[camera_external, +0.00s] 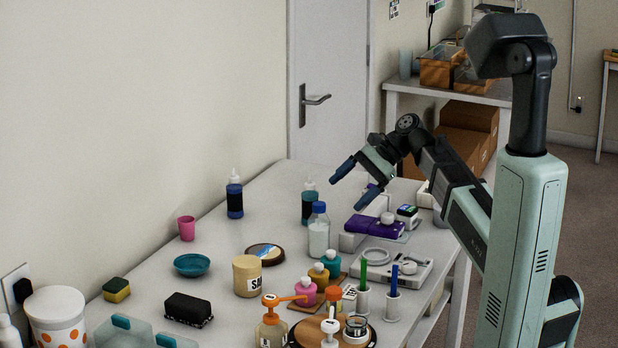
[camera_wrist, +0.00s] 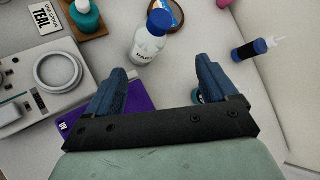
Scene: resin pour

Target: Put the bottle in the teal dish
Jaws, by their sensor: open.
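A clear bottle with a blue cap (camera_external: 319,236) and whitish contents stands upright on the table; it also shows in the wrist view (camera_wrist: 147,48), just beyond my fingertips. The teal dish (camera_external: 192,265) lies empty on the left of the table, out of the wrist view. My gripper (camera_external: 355,184) is open and empty, above the table to the right of the clear bottle; its fingers (camera_wrist: 163,72) are spread apart.
A pink cup (camera_external: 187,228) stands behind the dish. A purple item (camera_external: 366,227) lies below my gripper.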

